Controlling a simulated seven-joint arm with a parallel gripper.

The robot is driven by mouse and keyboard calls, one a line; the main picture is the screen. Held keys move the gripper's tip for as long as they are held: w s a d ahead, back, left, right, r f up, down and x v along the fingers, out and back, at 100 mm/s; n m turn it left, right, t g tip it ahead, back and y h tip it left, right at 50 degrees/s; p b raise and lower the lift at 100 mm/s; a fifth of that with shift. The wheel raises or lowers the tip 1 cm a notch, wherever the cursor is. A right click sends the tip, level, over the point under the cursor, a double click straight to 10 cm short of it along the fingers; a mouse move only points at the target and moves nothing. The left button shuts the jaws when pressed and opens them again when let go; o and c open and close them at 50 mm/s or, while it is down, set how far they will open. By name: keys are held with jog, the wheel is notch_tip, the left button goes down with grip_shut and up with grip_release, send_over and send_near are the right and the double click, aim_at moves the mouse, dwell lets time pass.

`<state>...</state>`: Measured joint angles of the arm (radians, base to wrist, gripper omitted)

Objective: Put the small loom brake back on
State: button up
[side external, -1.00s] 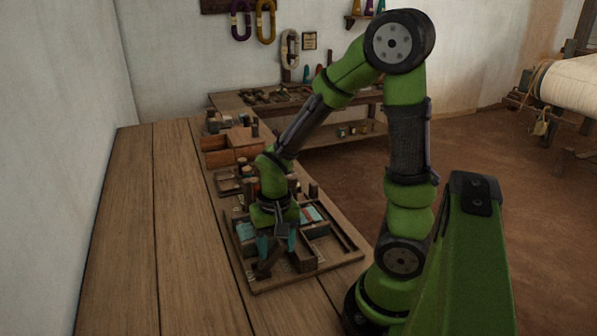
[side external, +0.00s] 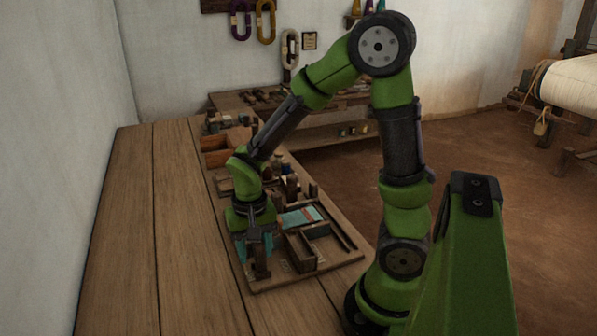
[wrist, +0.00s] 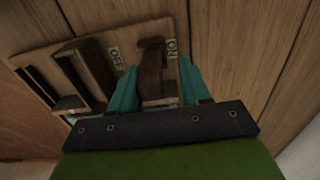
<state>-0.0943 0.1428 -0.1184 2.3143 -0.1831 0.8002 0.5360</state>
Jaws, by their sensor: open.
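The small loom brake is a dark wooden lever (wrist: 152,72) on a wooden board, between an OFF label (wrist: 117,57) on its left and an ON label (wrist: 171,48) on its right in the wrist view. It stands nearer the ON label. My gripper (wrist: 156,66) is open, with one teal finger on each side of the lever and gaps visible between. In the side view my gripper (side external: 255,248) is low over the left part of the board, with the lever (side external: 262,264) showing below it. Whether the fingers touch the lever is hidden there.
The board (side external: 310,276) has raised wooden frames (side external: 300,252) right of the lever. Bottles and small blocks (side external: 290,187) and an orange-brown box (side external: 214,155) stand behind it. The bench (side external: 165,235) is clear to the left.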

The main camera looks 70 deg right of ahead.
jog(key=shift+w+a, duration=0.1)
dwell(0.4)
jog(key=shift+s+d, duration=0.3)
jog(key=shift+d, duration=0.05)
jog(key=shift+o, duration=0.3)
jog(key=shift+o, duration=0.5)
jog(key=shift+r, duration=3.25)
